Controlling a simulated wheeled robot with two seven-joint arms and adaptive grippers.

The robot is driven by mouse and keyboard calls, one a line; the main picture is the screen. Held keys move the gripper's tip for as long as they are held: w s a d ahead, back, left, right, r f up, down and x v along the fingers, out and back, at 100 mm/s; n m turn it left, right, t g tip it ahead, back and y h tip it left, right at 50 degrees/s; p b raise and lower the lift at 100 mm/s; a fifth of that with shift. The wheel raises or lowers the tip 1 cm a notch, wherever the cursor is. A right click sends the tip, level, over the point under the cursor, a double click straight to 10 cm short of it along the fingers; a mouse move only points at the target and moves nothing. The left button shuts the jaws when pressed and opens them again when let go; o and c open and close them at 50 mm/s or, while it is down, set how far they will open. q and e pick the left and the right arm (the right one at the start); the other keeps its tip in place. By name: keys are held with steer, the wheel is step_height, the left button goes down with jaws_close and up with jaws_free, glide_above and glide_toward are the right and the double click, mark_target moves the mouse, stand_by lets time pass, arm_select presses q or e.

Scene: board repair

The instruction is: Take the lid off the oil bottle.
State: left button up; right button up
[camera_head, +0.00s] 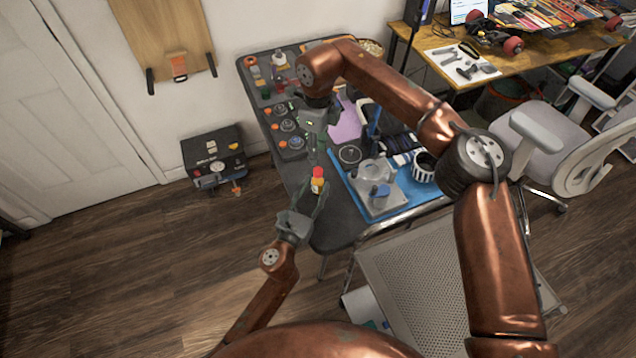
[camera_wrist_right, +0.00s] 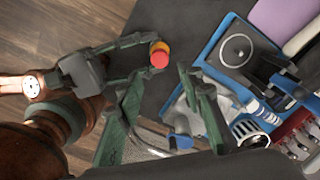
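The oil bottle (camera_head: 317,187) is small and yellow-orange with a red lid (camera_head: 317,172). It is upright at the table's front left edge. My left gripper (camera_head: 313,193) has its fingers on both sides of the bottle's body, below the lid. In the right wrist view the red lid (camera_wrist_right: 159,60) faces the camera, with the left gripper's fingers (camera_wrist_right: 150,57) around the bottle. My right gripper (camera_head: 316,160) points down just above the lid. Its fingers (camera_wrist_right: 158,80) are spread apart and empty in the wrist view. The bottle's lower part is mostly hidden.
The dark table (camera_head: 335,232) holds a blue tray (camera_head: 416,197) with clear parts and a striped cup (camera_head: 424,168) right of the bottle. Several small items stand toward the back left. A black toolbox (camera_head: 213,158) is on the floor. The table's front left corner is clear.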

arm_select(q)
jaws_close()
stand_by(0.3)
